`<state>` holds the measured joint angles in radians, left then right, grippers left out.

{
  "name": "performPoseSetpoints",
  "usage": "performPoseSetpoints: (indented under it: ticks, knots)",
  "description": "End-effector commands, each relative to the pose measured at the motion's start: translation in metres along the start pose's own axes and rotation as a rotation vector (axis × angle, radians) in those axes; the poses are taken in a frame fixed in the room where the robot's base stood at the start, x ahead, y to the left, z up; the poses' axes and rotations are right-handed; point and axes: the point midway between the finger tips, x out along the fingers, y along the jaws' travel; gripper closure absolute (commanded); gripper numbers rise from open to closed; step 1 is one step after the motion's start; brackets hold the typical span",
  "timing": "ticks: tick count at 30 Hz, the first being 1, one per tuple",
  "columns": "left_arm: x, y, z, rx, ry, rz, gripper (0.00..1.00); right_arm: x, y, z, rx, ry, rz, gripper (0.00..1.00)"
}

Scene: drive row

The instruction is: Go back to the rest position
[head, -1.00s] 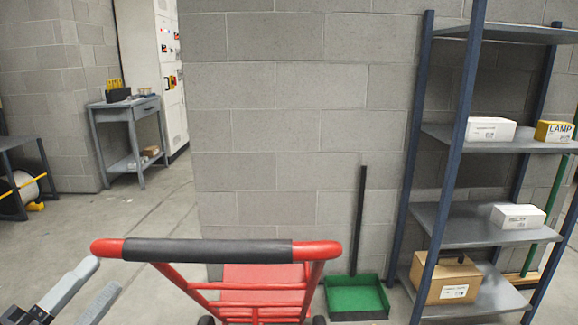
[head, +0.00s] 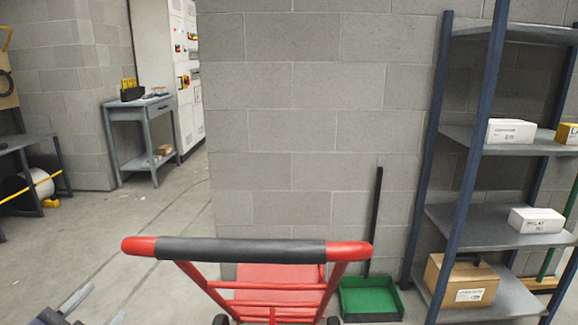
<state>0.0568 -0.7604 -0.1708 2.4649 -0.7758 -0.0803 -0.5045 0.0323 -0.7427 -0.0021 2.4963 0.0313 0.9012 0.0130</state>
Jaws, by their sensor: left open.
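My left gripper (head: 97,308) is at the bottom left edge of the head view, mostly cut off by the frame. Its two grey fingers stand apart with nothing seen between them. It is to the left of the red hand cart, clear of the cart's black-gripped handle (head: 240,250). My right gripper does not show.
The red cart (head: 270,297) stands close in front. Behind it are a block wall (head: 310,120) and a green dustpan (head: 369,299). A shelf rack (head: 490,227) with boxes stands right. A grey side table (head: 140,112) is back left. The floor (head: 130,235) at left is open.

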Motion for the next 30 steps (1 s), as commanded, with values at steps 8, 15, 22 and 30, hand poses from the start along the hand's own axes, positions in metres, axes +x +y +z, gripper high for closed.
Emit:
performPoseSetpoints:
  ticks: [8,15,22,30]
  knots:
    - [-0.028,0.101,0.044,-0.642,-0.453,0.335,0.5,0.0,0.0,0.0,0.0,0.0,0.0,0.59]
    - [-0.079,0.173,0.035,-0.983,-0.77,0.59,0.5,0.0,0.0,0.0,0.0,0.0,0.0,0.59]
    - [-0.099,0.154,-0.002,-1.052,-0.848,0.652,0.5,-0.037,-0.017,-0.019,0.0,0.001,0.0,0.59]
    - [-0.107,0.1,-0.053,-1.05,-0.846,0.65,0.5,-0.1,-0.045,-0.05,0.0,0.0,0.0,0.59]
